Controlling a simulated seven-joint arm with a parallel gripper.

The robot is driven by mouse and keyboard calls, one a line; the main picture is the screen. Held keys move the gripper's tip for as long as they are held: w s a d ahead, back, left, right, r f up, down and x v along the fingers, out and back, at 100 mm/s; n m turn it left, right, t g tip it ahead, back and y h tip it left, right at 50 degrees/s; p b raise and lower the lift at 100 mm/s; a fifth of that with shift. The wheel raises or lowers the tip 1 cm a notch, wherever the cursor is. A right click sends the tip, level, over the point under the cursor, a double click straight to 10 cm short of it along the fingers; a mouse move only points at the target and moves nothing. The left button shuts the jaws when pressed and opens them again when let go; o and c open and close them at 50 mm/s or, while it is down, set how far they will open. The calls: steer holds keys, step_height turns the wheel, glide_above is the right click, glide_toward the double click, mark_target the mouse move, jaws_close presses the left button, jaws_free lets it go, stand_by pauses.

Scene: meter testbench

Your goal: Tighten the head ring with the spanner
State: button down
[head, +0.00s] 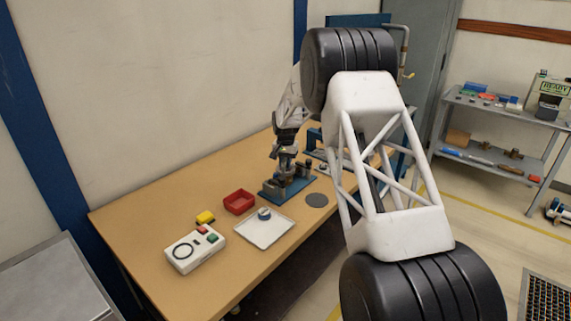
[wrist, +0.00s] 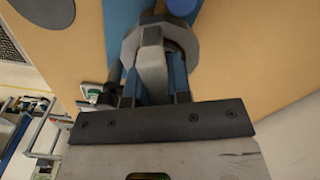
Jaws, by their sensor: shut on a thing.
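My gripper (head: 287,156) is low over the blue fixture (head: 272,194) on the bench in the head view. In the wrist view, my gripper (wrist: 155,92) is shut on a grey tool with a broad curved head, which looks like the spanner (wrist: 150,65). The tool's head lies over the fixture's blue plate (wrist: 120,22). A blue round part (wrist: 182,5) is cut off by the top edge beside it. I cannot make out the head ring for certain, nor whether the spanner touches it; the tool and gripper cover that spot.
The front bench corner is clear.

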steer(key=m, duration=0.6)
steer(key=shift+m, duration=0.4)
steer(key=shift+f+m, duration=0.1)
steer(key=shift+m, duration=3)
steer(key=shift+n, duration=0.6)
steer(key=shift+r, duration=0.9)
steer(key=shift+r, duration=1.8)
